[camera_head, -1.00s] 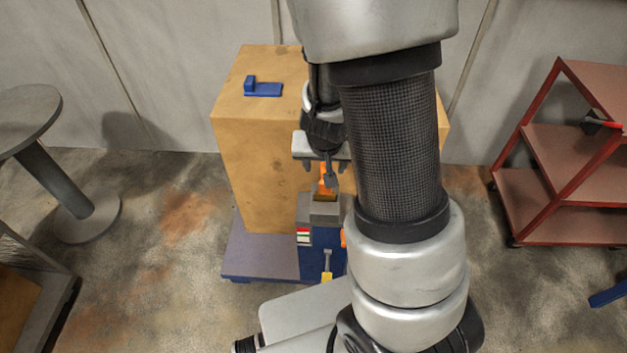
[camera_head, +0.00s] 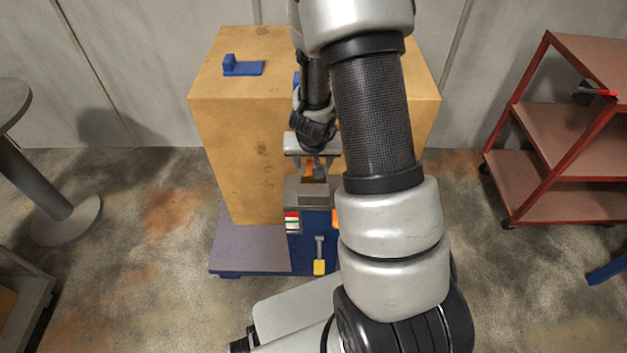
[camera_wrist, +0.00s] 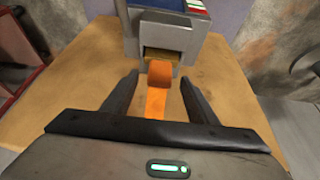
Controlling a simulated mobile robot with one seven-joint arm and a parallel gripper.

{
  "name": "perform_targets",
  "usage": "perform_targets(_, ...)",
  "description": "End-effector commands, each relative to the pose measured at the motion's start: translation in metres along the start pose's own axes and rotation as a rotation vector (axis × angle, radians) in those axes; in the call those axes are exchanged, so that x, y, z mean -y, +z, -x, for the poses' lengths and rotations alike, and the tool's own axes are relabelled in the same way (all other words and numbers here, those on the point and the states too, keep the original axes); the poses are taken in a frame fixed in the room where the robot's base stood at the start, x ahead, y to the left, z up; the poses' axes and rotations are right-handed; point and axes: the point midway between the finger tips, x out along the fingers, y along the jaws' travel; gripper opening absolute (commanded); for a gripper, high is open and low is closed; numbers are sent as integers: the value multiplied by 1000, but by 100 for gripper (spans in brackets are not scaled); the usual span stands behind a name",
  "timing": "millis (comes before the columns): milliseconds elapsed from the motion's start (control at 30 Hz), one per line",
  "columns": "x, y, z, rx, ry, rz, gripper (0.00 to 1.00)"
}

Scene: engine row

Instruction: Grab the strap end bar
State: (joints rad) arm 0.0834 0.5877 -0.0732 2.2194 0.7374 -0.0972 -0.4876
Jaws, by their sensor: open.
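An orange strap (camera_wrist: 158,90) comes out of the slot of a grey-topped blue device (camera_wrist: 170,38) in the wrist view. I cannot make out a separate end bar on it. My gripper (camera_wrist: 160,82) is open, with one finger on each side of the strap and a gap to both. In the head view my gripper (camera_head: 314,165) hangs just above the device's grey top (camera_head: 313,190), and a bit of orange shows between the fingers. My arm hides part of the device there.
A large wooden crate (camera_head: 240,140) stands behind the device on a low purple-grey platform (camera_head: 250,248), with a blue bracket (camera_head: 243,67) on top. A red shelf cart (camera_head: 560,140) stands at right and a round grey table (camera_head: 40,190) at left.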

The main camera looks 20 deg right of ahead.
Motion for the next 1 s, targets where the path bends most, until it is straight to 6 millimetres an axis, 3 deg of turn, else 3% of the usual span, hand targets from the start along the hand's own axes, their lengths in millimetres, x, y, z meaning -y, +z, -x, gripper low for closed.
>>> perform_targets(33,-2,3,-13,2,1,-4,53)
perform_targets(167,-1,2,-26,2,-1,0,53)
perform_targets(467,0,0,-29,0,-1,0,53)
perform_targets(767,0,1,-29,0,-2,0,2)
perform_targets(1000,0,0,-28,-1,-2,0,0)
